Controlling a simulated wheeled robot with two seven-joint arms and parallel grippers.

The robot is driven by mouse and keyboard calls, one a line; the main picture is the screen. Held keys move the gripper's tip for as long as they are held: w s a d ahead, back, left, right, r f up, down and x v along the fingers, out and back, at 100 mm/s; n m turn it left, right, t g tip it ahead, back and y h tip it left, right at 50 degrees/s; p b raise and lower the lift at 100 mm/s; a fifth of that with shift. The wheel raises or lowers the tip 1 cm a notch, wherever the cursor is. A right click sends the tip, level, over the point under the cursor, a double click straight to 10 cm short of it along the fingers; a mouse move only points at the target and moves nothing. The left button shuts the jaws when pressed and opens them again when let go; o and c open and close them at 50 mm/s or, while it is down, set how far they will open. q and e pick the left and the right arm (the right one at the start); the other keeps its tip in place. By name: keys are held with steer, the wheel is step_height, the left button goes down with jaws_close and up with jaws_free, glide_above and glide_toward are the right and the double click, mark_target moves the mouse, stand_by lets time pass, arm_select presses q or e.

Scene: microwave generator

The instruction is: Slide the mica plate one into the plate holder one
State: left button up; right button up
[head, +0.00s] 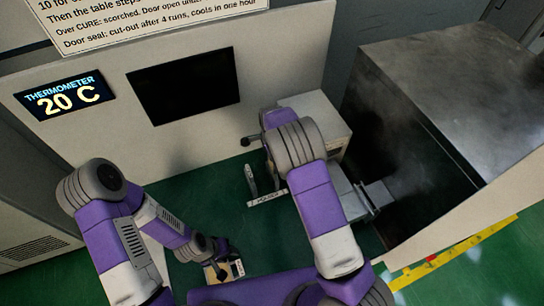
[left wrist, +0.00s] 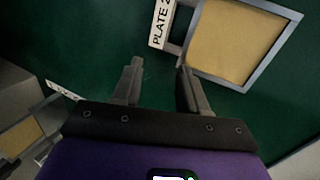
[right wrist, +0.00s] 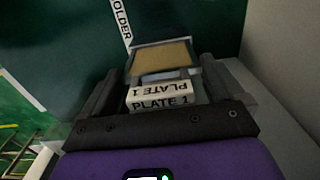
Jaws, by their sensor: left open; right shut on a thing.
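Mica plate one (right wrist: 160,62) is a tan sheet in a grey frame, with white PLATE 1 labels at its near end in the right wrist view. My right gripper (right wrist: 158,70) is shut on it. In the head view my arm hides this gripper. A HOLDER label (right wrist: 121,20) shows beyond the plate in the right wrist view. My left gripper (left wrist: 158,65) is open and empty, close to a framed tan plate (left wrist: 235,40) labelled PLATE 2.
A dark open chamber (head: 410,160) with a grey metal top stands at the right. A pale panel with a black screen (head: 183,85) and a thermometer display reading 20 C (head: 65,95) stands at the back.

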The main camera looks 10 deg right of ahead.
arm_select(q)
steer(key=shift+f+b, duration=0.4)
arm_select(e)
steer(key=shift+f, duration=0.65)
arm_select(q)
steer(key=shift+s+a+f+b, duration=0.1)
steer(key=shift+f+b, duration=0.25)
steer(key=shift+b, duration=0.05)
arm_select(e)
steer(key=shift+s+a+f, duration=0.1)
steer(key=shift+s+f, duration=0.05)
steer(key=shift+f, duration=0.3)
